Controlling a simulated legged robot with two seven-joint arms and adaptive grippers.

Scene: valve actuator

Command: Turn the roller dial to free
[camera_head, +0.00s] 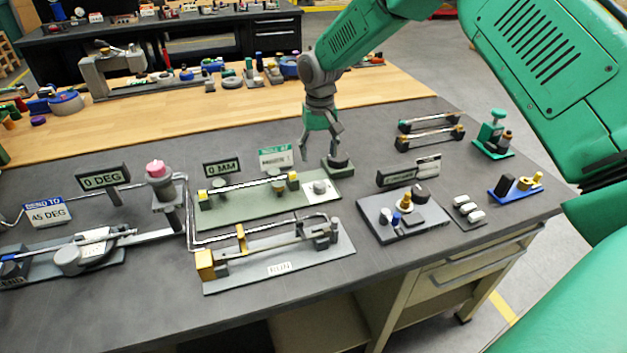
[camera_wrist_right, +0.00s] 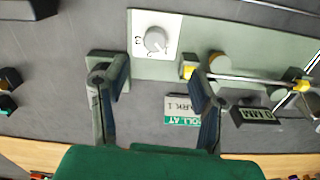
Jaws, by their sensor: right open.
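The roller dial is a round grey knob on a white square plate (camera_head: 320,187), at the right end of a green roller fixture (camera_head: 225,211). In the right wrist view the dial (camera_wrist_right: 156,39) shows beyond the fingertips, with small dark marks around it; I cannot tell which mark it is set to. My right gripper (camera_head: 318,148) points down above and behind the dial plate, apart from it. Its two fingers (camera_wrist_right: 154,80) are spread and empty. My left gripper is in neither view.
A dark block (camera_head: 338,166) stands close to the right gripper. Signs reading "0 MM" (camera_head: 222,167) and "ROLL AT" (camera_wrist_right: 182,120) stand behind the fixture. A bender labelled RUN (camera_head: 280,267) lies in front, and a dark plate with knobs (camera_head: 402,217) to the right.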

